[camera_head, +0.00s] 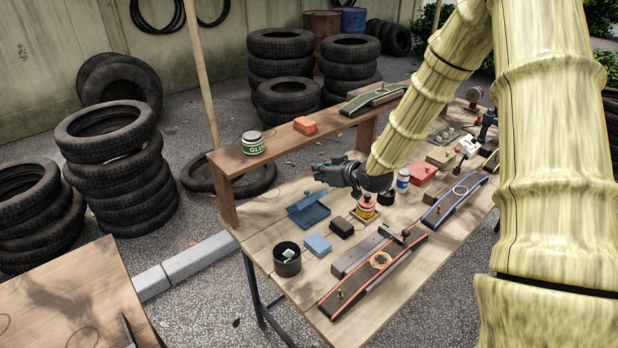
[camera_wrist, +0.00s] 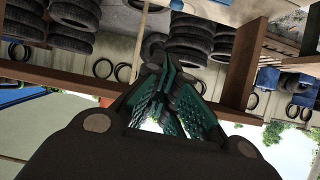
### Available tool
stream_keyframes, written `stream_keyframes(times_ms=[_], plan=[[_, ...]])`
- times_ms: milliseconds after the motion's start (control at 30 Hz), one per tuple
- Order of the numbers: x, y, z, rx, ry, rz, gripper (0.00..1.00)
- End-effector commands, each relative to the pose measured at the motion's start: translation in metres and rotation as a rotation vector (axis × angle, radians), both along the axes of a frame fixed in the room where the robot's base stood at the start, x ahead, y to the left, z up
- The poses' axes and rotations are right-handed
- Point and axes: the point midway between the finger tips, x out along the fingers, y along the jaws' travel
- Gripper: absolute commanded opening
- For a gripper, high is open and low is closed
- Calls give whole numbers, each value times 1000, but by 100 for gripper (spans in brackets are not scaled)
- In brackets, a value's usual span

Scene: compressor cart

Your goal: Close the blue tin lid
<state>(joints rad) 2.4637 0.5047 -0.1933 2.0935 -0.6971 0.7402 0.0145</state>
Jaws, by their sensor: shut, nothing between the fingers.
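The blue tin (camera_head: 309,216) sits near the back left of the workbench in the head view. Its lid (camera_head: 303,202) appears raised at an angle, not lying flat on the tin. My gripper (camera_head: 320,170) is above and slightly to the right of the tin, apart from it, pointing left. Its fingers are shut and empty, and they also show in the wrist view (camera_wrist: 170,75). A blue patch at the left edge of the wrist view may be part of the tin; I cannot tell.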

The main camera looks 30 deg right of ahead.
Motion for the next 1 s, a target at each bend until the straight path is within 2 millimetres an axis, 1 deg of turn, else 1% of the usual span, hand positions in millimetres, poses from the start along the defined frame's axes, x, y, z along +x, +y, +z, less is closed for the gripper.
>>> stream_keyframes(times_ms=[133,267,933,967,1000], plan=[[6,1,-3,-1,1,1,0],[17,3,-9,-1,2,1,0],[85,18,-43,-2,1,1,0],[88,19,-45,-1,1,2,0],[82,18,-49,0,4,0,0]])
